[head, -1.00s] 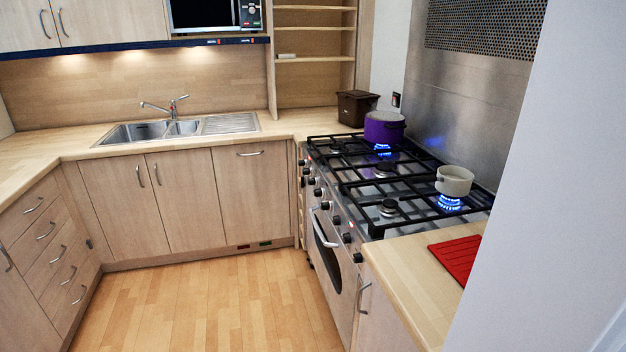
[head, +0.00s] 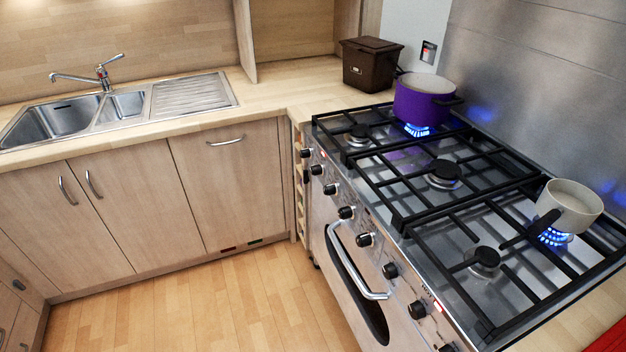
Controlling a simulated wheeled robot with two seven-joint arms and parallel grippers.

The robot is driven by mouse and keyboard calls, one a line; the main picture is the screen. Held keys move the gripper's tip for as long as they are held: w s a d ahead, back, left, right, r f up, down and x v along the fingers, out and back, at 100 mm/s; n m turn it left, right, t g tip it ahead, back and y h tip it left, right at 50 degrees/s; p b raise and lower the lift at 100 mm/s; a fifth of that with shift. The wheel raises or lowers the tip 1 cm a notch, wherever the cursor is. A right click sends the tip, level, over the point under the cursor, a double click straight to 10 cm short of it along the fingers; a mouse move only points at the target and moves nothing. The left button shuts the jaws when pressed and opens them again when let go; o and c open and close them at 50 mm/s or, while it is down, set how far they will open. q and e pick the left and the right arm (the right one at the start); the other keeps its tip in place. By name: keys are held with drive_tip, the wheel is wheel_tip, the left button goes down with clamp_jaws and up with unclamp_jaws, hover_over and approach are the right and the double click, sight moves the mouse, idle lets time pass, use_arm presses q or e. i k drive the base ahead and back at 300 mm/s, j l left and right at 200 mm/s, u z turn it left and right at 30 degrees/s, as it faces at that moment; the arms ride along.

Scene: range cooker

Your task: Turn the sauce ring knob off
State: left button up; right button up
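The range cooker (head: 375,215) stands at the right with a row of black knobs along its front panel. Knobs show on it at the far end (head: 316,169), in the middle (head: 346,212) and at the near end (head: 417,309). I cannot tell which is the sauce ring knob. A purple pot (head: 420,103) sits over a lit blue flame (head: 418,131) at the back far ring. A cream saucepan (head: 570,206) sits over another lit flame (head: 553,237) at the back near ring. Neither of my grippers is in view.
A steel oven handle (head: 352,262) sticks out below the knobs. The wooden floor (head: 200,305) before the cooker is clear. A brown bin (head: 368,65) and a sink (head: 125,107) are on the far counter. A red mat edge (head: 612,338) shows at bottom right.

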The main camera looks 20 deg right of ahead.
sight(348, 211)
drive_tip(key=i+z, duration=0.2)
drive_tip(key=i, duration=0.25)
drive_tip(key=i+j+z, duration=0.25)
drive_tip(key=i, duration=0.2)
drive_tip(key=i+j+z, duration=0.2)
drive_tip(key=i, duration=0.2)
